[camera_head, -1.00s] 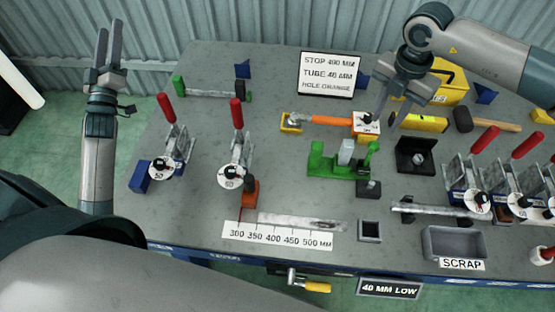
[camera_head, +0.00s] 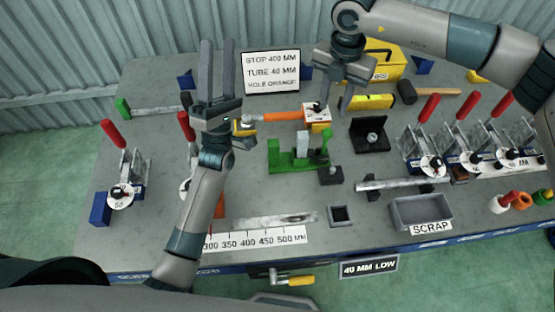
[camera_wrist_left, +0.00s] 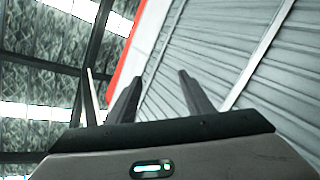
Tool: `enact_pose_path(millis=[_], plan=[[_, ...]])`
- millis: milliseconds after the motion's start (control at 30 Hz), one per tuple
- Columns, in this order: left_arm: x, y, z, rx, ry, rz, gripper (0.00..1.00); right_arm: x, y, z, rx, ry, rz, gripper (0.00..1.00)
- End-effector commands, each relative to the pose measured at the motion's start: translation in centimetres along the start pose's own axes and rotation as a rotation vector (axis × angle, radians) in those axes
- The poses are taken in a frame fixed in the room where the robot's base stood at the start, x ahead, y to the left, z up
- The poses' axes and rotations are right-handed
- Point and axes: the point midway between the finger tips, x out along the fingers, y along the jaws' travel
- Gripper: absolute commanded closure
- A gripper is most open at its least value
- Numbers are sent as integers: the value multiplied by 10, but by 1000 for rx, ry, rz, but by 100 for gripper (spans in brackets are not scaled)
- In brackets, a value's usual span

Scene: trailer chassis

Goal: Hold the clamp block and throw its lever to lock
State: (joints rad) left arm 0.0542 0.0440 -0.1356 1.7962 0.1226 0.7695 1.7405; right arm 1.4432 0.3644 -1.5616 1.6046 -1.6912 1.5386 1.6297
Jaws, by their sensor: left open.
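Several clamps with red levers stand on the grey bench, and I cannot tell which one is meant. One clamp (camera_head: 125,180) is at the left with its red lever (camera_head: 113,133) raised and leaning. A second red lever (camera_head: 186,127) is raised beside my left arm, which hides much of its clamp. More clamps (camera_head: 427,158) stand at the right with levers up. My left gripper (camera_head: 217,45) is open and empty, fingers pointing up, in front of the bench's back part. My right gripper (camera_head: 333,106) looks open, beside a white block (camera_head: 317,119) on an orange tube (camera_head: 282,117).
A green fixture (camera_head: 290,162) stands mid-bench, with a black bracket (camera_head: 370,136) to its right. A scrap tray (camera_head: 421,211) and a ruler strip (camera_head: 262,239) lie near the front edge. The left wrist view shows only wall and roof beyond the fingers.

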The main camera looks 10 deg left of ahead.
Motion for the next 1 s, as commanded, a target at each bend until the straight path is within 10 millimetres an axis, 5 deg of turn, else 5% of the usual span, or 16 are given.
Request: enact_pose_path(millis=[33,400,700,1000], plan=[[-19,-12,14,-108,42,-21,53,0,0,0,0,0,0,69],[-166,-73,48,-625,491,-209,53,0,0,0,0,0,0,69],[-290,-103,93,-889,863,-348,53,0,0,0,0,0,0,69],[-345,-109,121,-980,1032,-404,53,0,0,0,0,0,0,69]])
